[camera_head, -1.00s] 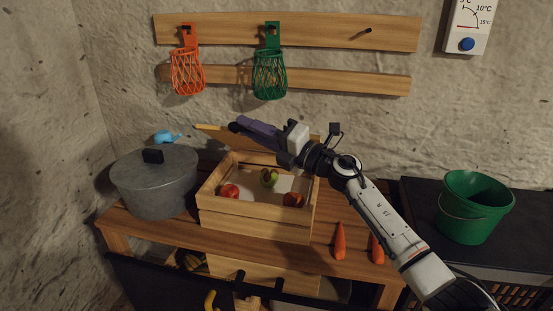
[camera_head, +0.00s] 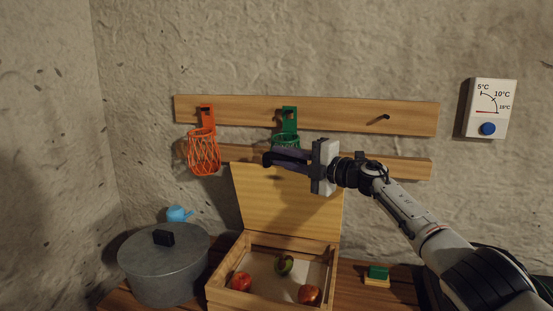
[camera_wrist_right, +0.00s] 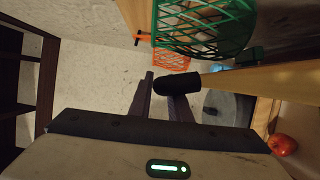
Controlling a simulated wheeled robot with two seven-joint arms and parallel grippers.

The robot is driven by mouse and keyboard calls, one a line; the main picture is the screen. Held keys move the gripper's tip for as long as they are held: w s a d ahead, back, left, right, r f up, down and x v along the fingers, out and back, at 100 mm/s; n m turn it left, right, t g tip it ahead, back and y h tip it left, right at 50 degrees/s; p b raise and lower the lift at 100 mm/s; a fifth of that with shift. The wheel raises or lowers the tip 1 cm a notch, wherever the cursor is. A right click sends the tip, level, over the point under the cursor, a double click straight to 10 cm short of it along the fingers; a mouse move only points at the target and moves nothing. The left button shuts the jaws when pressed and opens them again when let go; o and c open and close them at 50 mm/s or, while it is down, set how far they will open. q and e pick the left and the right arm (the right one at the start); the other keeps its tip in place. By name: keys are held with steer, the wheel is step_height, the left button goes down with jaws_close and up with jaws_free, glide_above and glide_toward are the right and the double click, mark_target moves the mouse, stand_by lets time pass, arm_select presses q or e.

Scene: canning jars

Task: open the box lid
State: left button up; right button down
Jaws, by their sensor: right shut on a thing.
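The wooden box (camera_head: 255,302) stands open in the head view. Its lid (camera_head: 285,200) stands up steeply at the back of the box. Inside the box are red fruits (camera_head: 309,293) and a green one (camera_head: 285,264). My right gripper (camera_head: 268,158) is at the lid's top edge. In the right wrist view its fingers (camera_wrist_right: 164,93) are shut on the lid's dark handle (camera_wrist_right: 180,86), which joins the wooden lid (camera_wrist_right: 260,90). The fingers partly hide the grip. My left gripper is not in view.
A grey lidded pot (camera_head: 165,265) stands left of the box, with a light blue item (camera_head: 178,214) behind it. Orange (camera_head: 204,153) and green (camera_head: 286,141) baskets hang from the wall rail (camera_head: 345,118), the green one close behind my gripper. A green-topped block (camera_head: 377,272) lies right of the box.

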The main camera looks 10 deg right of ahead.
steer(key=shift+a+r, duration=0.1)
steer(key=c, duration=1.9)
jaws_free()
steer(key=shift+s+d, duration=0.15)
steer(key=shift+d, duration=0.2)
steer(key=shift+s+d+b, duration=0.35)
steer(key=shift+s+d, duration=0.1)
steer(key=shift+s+d+f, duration=0.2)
steer(key=shift+s, duration=0.15)
steer(key=v, duration=0.7)
steer(key=shift+s+r+b, duration=0.25)
steer(key=shift+s+b, duration=0.05)
steer(key=shift+b, duration=0.1)
